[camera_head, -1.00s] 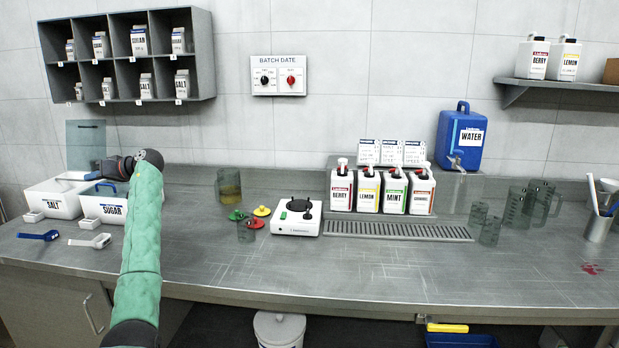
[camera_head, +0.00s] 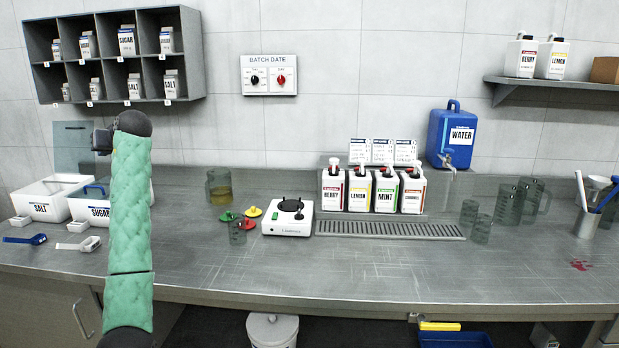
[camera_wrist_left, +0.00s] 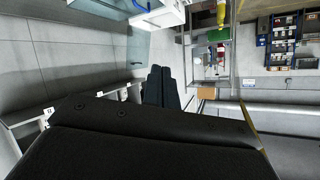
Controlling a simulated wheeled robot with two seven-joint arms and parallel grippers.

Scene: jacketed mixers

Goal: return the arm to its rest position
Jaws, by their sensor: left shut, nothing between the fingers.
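My left arm, in a green padded sleeve, rises from the bottom left in the head view. Its left gripper (camera_head: 102,141) shows small and dark beside the dark wrist joint, above the salt bin (camera_head: 50,208) and sugar bin (camera_head: 92,212). It is partly hidden by the arm. In the left wrist view the two dark fingers (camera_wrist_left: 160,86) lie together, shut, with nothing between them. My right gripper is in neither view.
A shelf of cartons (camera_head: 120,55) hangs on the wall above the arm. A clear panel (camera_head: 78,147) stands behind the bins. A blue scoop (camera_head: 25,239) and a white scoop (camera_head: 78,244) lie in front. The counter's middle front (camera_head: 330,265) is clear.

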